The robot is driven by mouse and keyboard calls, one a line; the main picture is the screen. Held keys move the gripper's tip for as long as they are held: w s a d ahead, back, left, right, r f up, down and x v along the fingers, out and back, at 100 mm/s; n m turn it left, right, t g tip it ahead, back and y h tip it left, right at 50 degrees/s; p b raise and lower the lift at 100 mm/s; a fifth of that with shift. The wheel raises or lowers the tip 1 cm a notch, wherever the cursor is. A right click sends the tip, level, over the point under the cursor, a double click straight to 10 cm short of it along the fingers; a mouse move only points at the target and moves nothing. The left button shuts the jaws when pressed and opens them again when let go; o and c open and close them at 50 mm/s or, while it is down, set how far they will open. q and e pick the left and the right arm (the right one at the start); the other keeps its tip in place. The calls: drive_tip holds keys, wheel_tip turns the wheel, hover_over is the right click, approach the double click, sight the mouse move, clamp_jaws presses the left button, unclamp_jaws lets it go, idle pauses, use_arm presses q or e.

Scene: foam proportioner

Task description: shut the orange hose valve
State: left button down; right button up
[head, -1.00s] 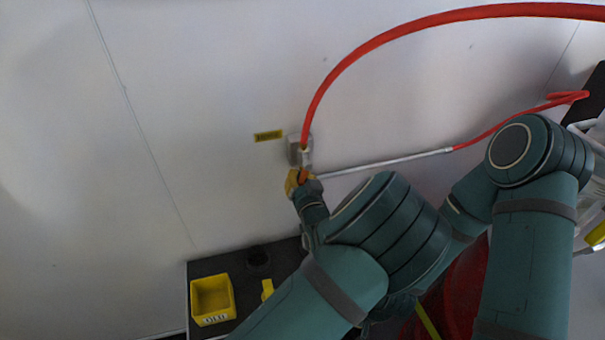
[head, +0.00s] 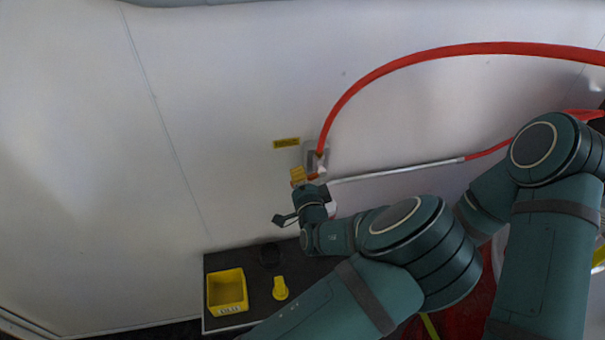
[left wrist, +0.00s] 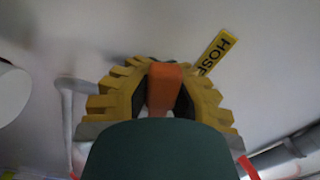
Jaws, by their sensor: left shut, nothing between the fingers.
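The orange valve lever (head: 312,177) shows as a small orange piece below the valve's grey wall fitting (head: 310,157), where the red hose ends. Much of it is hidden by my left gripper (head: 297,175), whose yellow fingers are right beside it, to its left. In the left wrist view the orange lever (left wrist: 164,88) stands in line with the middle of my ridged yellow fingers (left wrist: 160,68). The fingers are shut with nothing gripped between them. Whether they touch the lever I cannot tell. My right gripper is not in view.
The red hose (head: 400,65) arches to the right from the fitting. A grey pipe (head: 400,172) runs right along the wall. A yellow label (head: 286,142) is on the wall. A dark shelf (head: 237,262) below holds a yellow bin (head: 227,291) and a yellow piece (head: 280,288).

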use_arm(q)
drive_tip(key=shift+s+a+r+m+p, duration=0.1)
drive_tip(key=shift+r+m+p, duration=0.3)
drive_tip(key=shift+m, duration=0.5)
drive_tip(key=shift+r+m+p, duration=0.35)
drive_tip(key=shift+r+m, duration=0.05)
drive_tip(key=shift+m, duration=0.5)
drive_tip(key=c, duration=0.8)
unclamp_jaws()
drive_tip(key=shift+s+r, duration=0.15)
drive_tip(key=shift+r, duration=0.05)
